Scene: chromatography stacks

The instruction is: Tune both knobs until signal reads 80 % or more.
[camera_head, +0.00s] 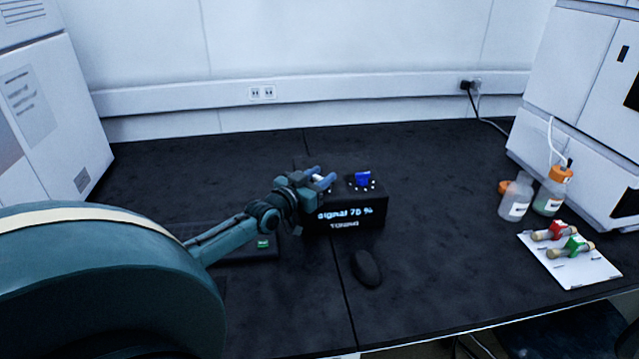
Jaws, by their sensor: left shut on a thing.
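A black tuning box (372,216) stands on the dark bench near the middle of the head view. Its front display (345,214) reads "signal 70 %", possibly 76, with "TUNING" below it. A blue knob (363,179) sits on the right of the box's top, with small light marks around it. My left gripper (322,180) reaches in from the left over the left part of the box's top. It is shut on the left knob, which is mostly hidden by the fingers. My right gripper is not in view.
A black mouse (366,268) lies in front of the box. A dark keyboard (235,256) lies partly behind my arm. At right are bottles (516,196) and a white tray (567,268) with red and green pieces. White instruments flank the bench.

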